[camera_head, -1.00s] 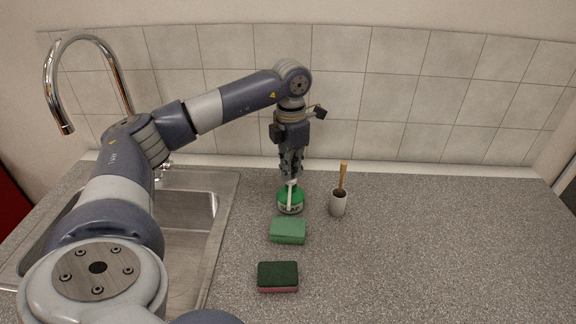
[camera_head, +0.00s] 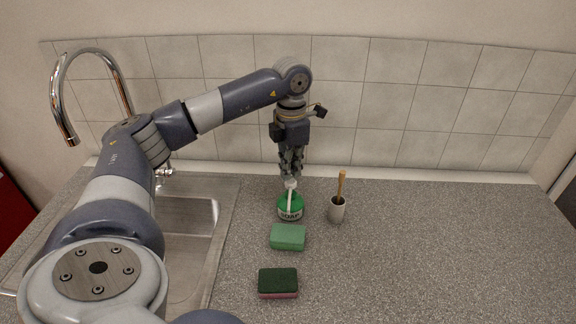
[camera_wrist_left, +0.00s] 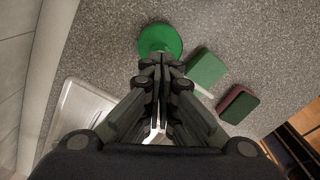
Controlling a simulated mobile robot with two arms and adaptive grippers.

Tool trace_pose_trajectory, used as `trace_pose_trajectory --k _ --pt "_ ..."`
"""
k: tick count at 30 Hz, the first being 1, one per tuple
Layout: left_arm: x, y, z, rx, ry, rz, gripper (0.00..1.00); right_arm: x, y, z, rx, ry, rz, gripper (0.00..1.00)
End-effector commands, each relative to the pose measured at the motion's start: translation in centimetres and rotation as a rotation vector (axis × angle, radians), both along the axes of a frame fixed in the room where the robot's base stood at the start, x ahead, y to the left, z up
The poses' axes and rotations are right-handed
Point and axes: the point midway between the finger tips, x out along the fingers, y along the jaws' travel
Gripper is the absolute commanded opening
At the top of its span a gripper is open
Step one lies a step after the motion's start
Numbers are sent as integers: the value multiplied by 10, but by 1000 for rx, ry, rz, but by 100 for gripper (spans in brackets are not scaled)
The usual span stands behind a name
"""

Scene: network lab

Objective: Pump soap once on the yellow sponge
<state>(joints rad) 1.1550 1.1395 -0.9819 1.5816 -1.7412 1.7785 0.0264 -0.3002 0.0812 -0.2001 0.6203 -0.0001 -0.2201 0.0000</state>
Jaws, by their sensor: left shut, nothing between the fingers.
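A green soap dispenser (camera_head: 290,208) with a white pump head (camera_head: 290,184) stands upright on the counter. My left gripper (camera_head: 290,176) is shut, pointing straight down directly above the pump head; whether it touches is hard to tell. In the left wrist view the shut fingers (camera_wrist_left: 160,62) hide most of the pump, and the green dispenser body (camera_wrist_left: 160,38) shows beyond them. A light green sponge (camera_head: 288,237) lies just in front of the dispenser. A sponge with a dark green top and a reddish base (camera_head: 278,282) lies nearer. No yellow sponge face shows. My right gripper is not in view.
A grey cup with a wooden-handled brush (camera_head: 337,208) stands right of the dispenser. A metal sink (camera_head: 192,230) with a tall faucet (camera_head: 62,100) is at left, partly behind my arm. The tiled wall (camera_head: 400,100) closes the back. The counter's right side is clear.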

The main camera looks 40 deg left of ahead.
Motion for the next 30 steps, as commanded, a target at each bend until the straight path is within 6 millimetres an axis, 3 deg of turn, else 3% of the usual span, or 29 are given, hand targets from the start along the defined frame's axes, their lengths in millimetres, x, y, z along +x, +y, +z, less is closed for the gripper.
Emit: trace_pose_trajectory --k 14,30 --pt "0 0 1 0 -2 0 0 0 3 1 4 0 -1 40" --pt "0 0 52 1 -1 0 0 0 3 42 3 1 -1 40"
